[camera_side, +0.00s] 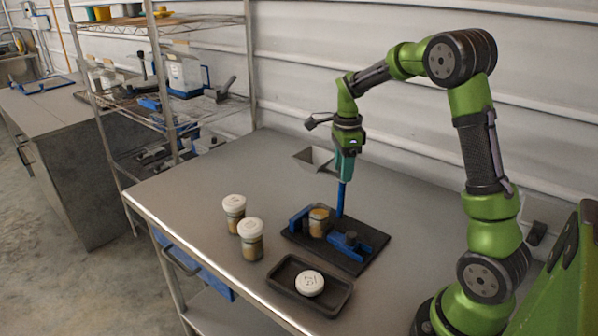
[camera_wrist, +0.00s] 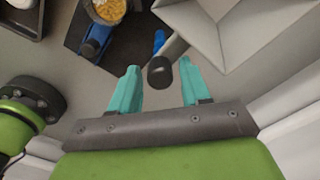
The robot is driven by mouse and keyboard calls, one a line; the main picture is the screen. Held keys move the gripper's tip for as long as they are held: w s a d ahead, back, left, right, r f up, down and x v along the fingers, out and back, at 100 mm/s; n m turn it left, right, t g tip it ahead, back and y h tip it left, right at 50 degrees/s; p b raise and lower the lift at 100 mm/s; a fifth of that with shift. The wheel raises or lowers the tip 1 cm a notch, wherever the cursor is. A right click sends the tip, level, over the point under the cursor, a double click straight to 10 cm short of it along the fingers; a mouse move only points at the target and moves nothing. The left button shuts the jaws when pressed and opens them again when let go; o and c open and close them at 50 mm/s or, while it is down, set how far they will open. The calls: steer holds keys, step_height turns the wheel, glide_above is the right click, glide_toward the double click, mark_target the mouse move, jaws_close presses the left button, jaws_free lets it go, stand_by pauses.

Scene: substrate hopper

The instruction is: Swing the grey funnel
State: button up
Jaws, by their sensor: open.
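The grey funnel (camera_side: 312,158) is a square, sloped-sided hopper. It is carried at the top of a blue post (camera_side: 341,200) on a black base plate (camera_side: 368,240). In the wrist view the funnel (camera_wrist: 232,28) fills the upper right, and a short arm with a black round knob (camera_wrist: 160,72) projects from its side. My gripper (camera_side: 346,178) points down beside the funnel, with its teal fingers apart. In the wrist view the knob shows between the fingertips of my gripper (camera_wrist: 159,66); I see no finger clearly touching it. An open jar (camera_side: 318,224) with tan contents stands on the base plate, and the funnel is not above it.
Two white-lidded jars (camera_side: 234,214) (camera_side: 251,240) stand left of the base plate. A black tray (camera_side: 284,281) with a white lid (camera_side: 309,284) lies in front. A blue clamp (camera_side: 350,246) sits beside the open jar. The table's back left is clear.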

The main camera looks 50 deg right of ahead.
steer(key=m, duration=0.9)
steer(key=shift+m, duration=0.4)
steer(key=c, duration=0.7)
